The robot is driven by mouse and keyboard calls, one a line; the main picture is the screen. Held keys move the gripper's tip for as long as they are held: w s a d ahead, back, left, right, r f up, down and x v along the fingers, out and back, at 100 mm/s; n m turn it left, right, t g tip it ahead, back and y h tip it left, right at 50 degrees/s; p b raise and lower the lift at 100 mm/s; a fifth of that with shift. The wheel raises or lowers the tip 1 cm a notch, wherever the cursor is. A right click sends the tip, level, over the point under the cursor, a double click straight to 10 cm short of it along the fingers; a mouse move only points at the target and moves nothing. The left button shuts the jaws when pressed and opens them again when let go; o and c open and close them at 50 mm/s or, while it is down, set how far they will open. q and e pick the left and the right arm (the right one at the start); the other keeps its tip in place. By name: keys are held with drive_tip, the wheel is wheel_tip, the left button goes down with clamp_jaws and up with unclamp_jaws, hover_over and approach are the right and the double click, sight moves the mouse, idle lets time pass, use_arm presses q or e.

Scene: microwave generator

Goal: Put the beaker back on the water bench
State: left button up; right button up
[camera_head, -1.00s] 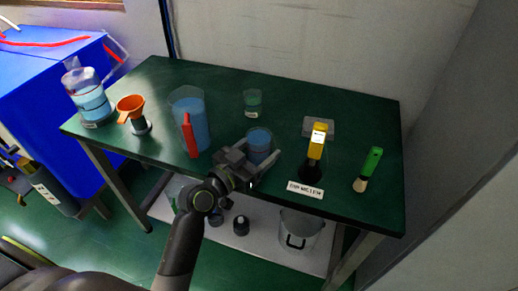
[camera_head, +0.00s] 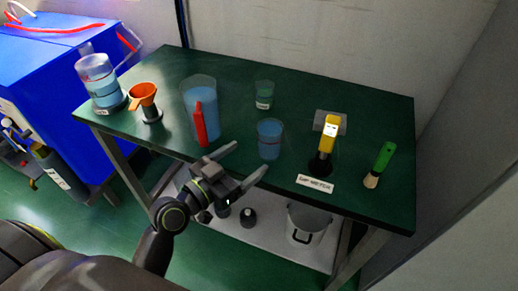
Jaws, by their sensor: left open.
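A clear beaker of blue liquid (camera_head: 270,140) stands upright on the dark green bench (camera_head: 370,110), near the middle of its front part. My left gripper (camera_head: 248,162) is open and empty, in front of and to the left of this beaker, with its fingers apart from it. A large blue-filled pitcher with a red handle (camera_head: 198,108) stands to the left. My right gripper is not in view.
An orange funnel on a stand (camera_head: 144,97) and a blue-filled container (camera_head: 99,82) are at the bench's left end. A yellow meter (camera_head: 328,135), a label plate (camera_head: 315,183) and a green-handled brush (camera_head: 381,163) are to the right. A pot (camera_head: 305,225) sits on the lower shelf.

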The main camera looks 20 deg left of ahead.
use_arm(q)
drive_tip(key=shift+v, duration=1.5)
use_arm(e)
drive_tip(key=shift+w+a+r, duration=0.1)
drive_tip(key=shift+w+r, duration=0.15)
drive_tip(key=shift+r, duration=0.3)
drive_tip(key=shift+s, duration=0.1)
